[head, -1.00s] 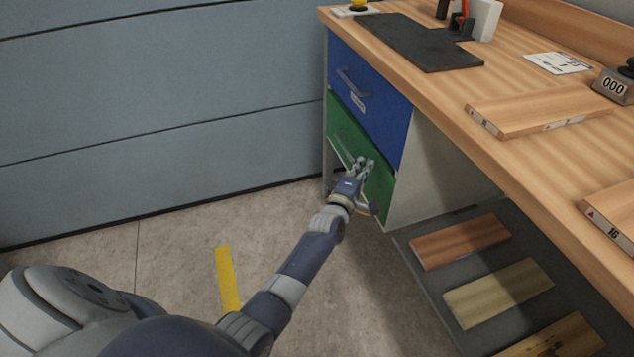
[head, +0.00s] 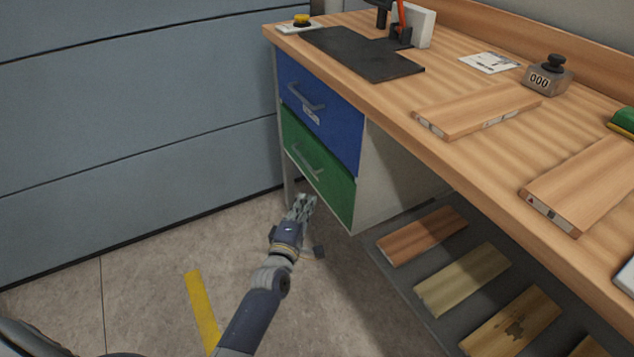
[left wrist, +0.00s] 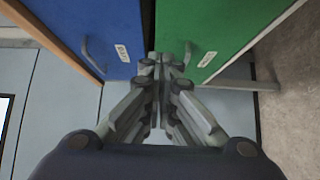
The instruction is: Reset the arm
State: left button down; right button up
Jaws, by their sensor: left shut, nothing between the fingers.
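My left gripper (head: 304,203) is shut and empty. In the head view it is low in front of the green drawer (head: 322,180), below its handle, and looks apart from it. The green drawer and the blue drawer (head: 335,125) above it both look closed. In the left wrist view my gripper's fingers (left wrist: 160,62) are together, with the blue drawer (left wrist: 85,30) on the left and the green drawer (left wrist: 215,25) on the right. My right gripper is not in view.
The wooden workbench (head: 440,150) carries a black mat (head: 365,55), wooden boards and a counter (head: 547,77). A low shelf (head: 385,245) under it holds several planks. A yellow strip (head: 202,310) lies on the open floor. A grey wall (head: 130,100) stands behind.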

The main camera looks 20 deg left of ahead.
pick_arm(q)
jog(key=s+d+f+m+g+h, duration=0.25)
jog(key=s+f+m+g, duration=0.25)
jog(key=s+f+m, duration=0.4)
jog(key=s+d+f+m+g+h, duration=0.1)
jog(key=s+d+f+m+g, duration=0.4)
jog(key=s+f, duration=0.55)
jog(key=s+a+f+m+g+p, duration=0.2)
jog(key=s+p, duration=0.4)
jog(key=s, duration=0.5)
jog(key=s+a+f+m+g+y+p, duration=0.1)
jog(key=s+p, duration=0.5)
jog(key=s, duration=0.6)
jog(key=s+a+f+m+g+y+p, duration=0.1)
jog(key=s+a+f+m+g+p, duration=0.2)
jog(key=s+f+p, duration=0.3)
jog(key=s+m+g, duration=0.1)
jog(key=s, duration=0.4)
jog(key=shift+s+f, duration=0.2)
jog(key=shift+f, duration=0.2)
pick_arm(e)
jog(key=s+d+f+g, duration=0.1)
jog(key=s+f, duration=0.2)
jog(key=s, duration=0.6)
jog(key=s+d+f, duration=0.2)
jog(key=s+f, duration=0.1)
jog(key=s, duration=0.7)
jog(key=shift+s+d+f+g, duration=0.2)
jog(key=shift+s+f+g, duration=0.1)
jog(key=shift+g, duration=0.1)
